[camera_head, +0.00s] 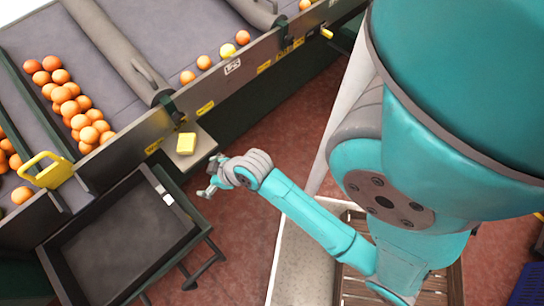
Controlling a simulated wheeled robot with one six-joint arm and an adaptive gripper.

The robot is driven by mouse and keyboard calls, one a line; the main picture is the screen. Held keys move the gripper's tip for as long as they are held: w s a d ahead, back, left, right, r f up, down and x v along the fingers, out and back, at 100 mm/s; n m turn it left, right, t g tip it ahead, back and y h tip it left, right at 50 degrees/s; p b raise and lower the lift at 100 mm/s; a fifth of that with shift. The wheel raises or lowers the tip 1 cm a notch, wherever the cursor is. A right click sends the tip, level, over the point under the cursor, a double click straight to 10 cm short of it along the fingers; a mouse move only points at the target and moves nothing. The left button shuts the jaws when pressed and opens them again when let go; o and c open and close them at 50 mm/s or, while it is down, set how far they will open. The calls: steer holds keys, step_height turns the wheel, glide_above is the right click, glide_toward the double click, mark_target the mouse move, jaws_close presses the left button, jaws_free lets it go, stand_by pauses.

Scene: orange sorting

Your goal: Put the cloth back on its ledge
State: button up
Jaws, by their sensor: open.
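A small yellow folded cloth (186,143) lies on a small grey ledge (203,154) at the side of the sorting machine. My gripper (208,190) is open and empty, to the lower right of the ledge and apart from the cloth. Its fingers point to the left. Only the head view is given, so the gripper's height relative to the ledge is hard to tell.
A dark tray (125,245) stands on a cart below the ledge. Oranges (70,105) lie in lanes of the machine. A yellow handle (45,170) stands at its left edge. A pale bin (305,262) lies beneath my arm. Red floor (255,135) is clear between.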

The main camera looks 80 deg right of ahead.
steer(key=s+a+r+t, duration=0.2)
steer(key=s+a, duration=0.5)
steer(key=s, duration=0.4)
steer(key=s+a+r+t+y, duration=0.1)
steer(key=s+a+r+t, duration=0.2)
steer(key=s+r, duration=0.7)
steer(key=shift+s+a+r+t, duration=0.15)
steer(key=shift+a+r+t, duration=0.25)
steer(key=shift+t, duration=0.1)
